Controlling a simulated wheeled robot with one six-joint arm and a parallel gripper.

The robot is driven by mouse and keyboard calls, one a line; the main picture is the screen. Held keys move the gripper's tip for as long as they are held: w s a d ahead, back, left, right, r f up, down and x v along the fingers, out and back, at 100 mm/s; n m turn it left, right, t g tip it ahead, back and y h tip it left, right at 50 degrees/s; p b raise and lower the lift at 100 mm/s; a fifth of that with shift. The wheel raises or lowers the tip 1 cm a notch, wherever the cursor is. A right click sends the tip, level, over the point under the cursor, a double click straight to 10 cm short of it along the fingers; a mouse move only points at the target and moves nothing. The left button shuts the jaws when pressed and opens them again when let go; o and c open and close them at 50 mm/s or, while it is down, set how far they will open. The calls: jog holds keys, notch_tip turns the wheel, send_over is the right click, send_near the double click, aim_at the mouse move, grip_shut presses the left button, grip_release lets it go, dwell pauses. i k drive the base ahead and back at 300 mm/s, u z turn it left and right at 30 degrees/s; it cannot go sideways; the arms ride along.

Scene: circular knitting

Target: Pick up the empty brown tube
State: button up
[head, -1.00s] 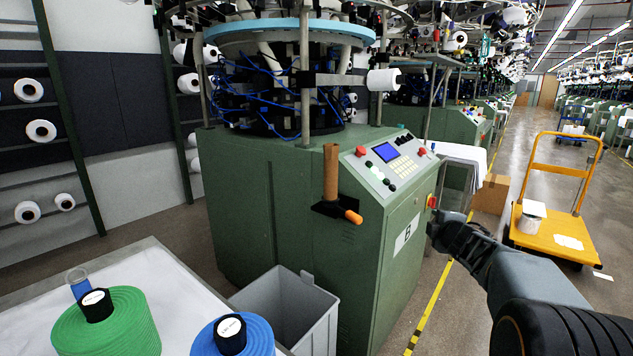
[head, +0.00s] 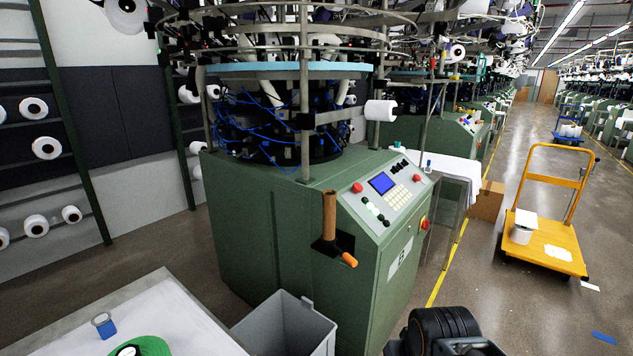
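The brown tube (head: 329,215) stands upright at the corner of the green knitting machine (head: 270,225). Its lower end is at a small black holder (head: 343,241) fixed to the machine's side; the tube looks bare, with no yarn on it. A short orange cylinder (head: 349,260) pokes out of the same holder, tilted down to the right. Dark parts of my own arm show at the bottom right edge, apart from the tube. My gripper itself is not in view.
A grey open bin (head: 285,325) stands on the floor below the tube. A white-topped table (head: 165,310) at bottom left carries a green cone (head: 145,347) and a small blue-banded cup (head: 104,325). A yellow cart (head: 545,245) stands at right; the aisle floor is mostly clear.

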aim_at(330, 196)
jog(key=u, duration=0.15)
jog(key=k, duration=0.45)
jog(key=z, duration=1.15)
jog(key=i, duration=1.6)
jog(key=u, duration=1.15)
